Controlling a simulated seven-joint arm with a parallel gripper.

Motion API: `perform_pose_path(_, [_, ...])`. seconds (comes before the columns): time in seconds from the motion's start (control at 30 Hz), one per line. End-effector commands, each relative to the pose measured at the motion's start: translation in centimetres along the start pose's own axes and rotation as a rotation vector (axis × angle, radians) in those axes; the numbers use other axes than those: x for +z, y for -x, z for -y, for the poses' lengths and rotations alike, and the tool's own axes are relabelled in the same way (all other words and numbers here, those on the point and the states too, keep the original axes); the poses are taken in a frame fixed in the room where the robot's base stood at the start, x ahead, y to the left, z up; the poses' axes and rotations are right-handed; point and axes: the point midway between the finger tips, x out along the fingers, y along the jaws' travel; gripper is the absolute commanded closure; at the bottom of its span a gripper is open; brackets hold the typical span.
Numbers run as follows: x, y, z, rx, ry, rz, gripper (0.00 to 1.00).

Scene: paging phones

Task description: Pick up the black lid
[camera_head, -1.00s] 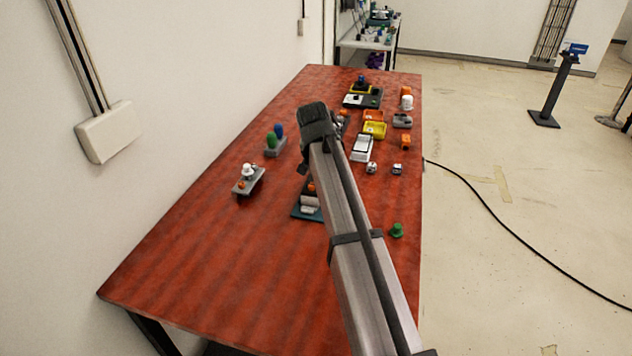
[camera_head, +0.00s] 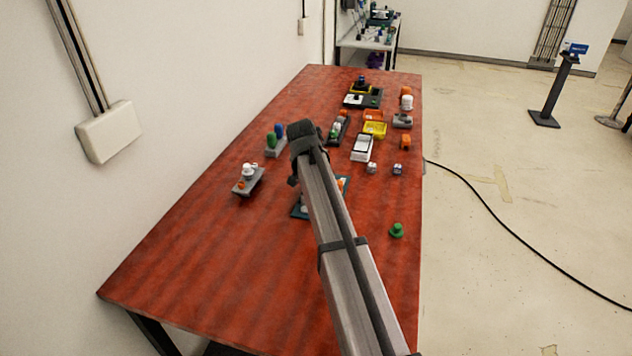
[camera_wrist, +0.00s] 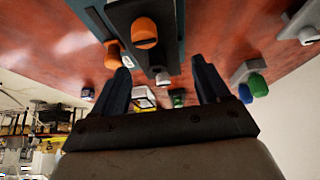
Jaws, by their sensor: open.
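I cannot make out the black lid for certain. A small dark piece (camera_head: 361,79) sits on a yellow tray at the far end of the table in the head view, but it is too small to identify. My gripper (camera_wrist: 160,65) is open in the wrist view, with nothing held between its two dark fingers. In the head view its fingers are hidden by my arm, above the middle of the table near the teal tray (camera_head: 298,212).
Left of my arm are a grey tray (camera_head: 243,190) with white and orange pieces and a green peg (camera_head: 271,141) beside a blue one. The near table is clear.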

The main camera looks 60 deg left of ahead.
Motion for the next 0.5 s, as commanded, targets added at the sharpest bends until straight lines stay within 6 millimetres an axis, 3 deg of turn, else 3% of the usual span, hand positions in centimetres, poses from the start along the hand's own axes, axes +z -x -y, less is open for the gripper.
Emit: perform_pose_path(0.5, [0.2, -5.0, -0.3, 0.0, 0.0, 0.0, 0.25])
